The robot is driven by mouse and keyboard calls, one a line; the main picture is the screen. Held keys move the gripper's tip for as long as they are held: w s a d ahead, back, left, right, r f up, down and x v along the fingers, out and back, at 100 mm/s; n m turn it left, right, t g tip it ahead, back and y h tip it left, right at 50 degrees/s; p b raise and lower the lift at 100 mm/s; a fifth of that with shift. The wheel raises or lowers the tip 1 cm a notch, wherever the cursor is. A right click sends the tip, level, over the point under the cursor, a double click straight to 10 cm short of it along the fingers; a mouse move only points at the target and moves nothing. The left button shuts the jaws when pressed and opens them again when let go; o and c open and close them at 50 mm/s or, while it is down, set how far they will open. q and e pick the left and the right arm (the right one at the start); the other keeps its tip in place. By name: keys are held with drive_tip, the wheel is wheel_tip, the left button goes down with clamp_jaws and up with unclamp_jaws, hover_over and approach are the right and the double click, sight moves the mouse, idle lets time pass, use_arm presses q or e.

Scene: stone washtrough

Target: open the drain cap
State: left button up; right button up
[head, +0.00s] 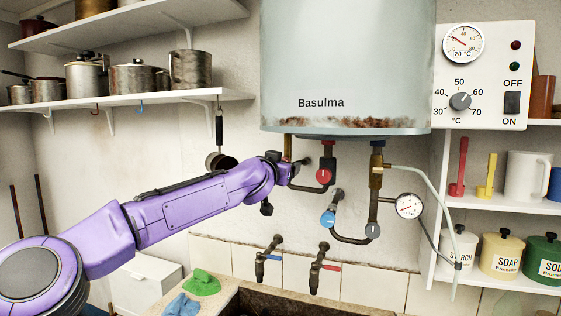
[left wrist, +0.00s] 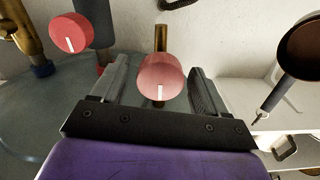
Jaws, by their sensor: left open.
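A pinkish-red round cap with a white line (left wrist: 160,78) sits on a brass pipe in the left wrist view; it is probably the drain cap. The line runs nearly upright in that picture. My left gripper (left wrist: 159,73) is open, one finger on each side of the cap, with visible gaps. In the head view my left gripper (head: 283,168) is under the left part of the boiler (head: 345,80), at the short brass pipe (head: 288,146). It hides the cap there. My right gripper is not in view.
A second red knob (head: 323,176) is close to the right, on a dark pipe, also in the left wrist view (left wrist: 70,32). A blue knob (head: 328,218) and gauge (head: 409,206) lie farther right. A dark pan (head: 222,160) hangs behind the wrist. Taps (head: 268,254) are below.

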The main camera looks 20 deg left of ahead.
use_arm(q)
drive_tip(key=shift+s+a, duration=0.1)
drive_tip(key=shift+s, duration=0.1)
drive_tip(key=shift+c, duration=0.3)
drive_tip(key=shift+w, duration=0.1)
drive_tip(key=c, duration=1)
drive_tip(key=shift+o, duration=0.2)
drive_tip(key=shift+a, duration=0.1)
drive_tip(key=shift+r+n+p, duration=0.15)
drive_tip(key=shift+n+p, duration=0.9)
drive_tip(key=shift+n, duration=0.75)
drive_tip(key=n+p, duration=0.1)
drive_tip(key=n, duration=0.3)
drive_tip(key=shift+n, duration=0.3)
drive_tip(key=n, duration=0.2)
drive_tip(key=shift+n, duration=0.4)
drive_tip(key=n, duration=0.3)
drive_tip(key=shift+n, duration=0.3)
drive_tip(key=n, duration=0.4)
drive_tip(key=shift+n, duration=1.1)
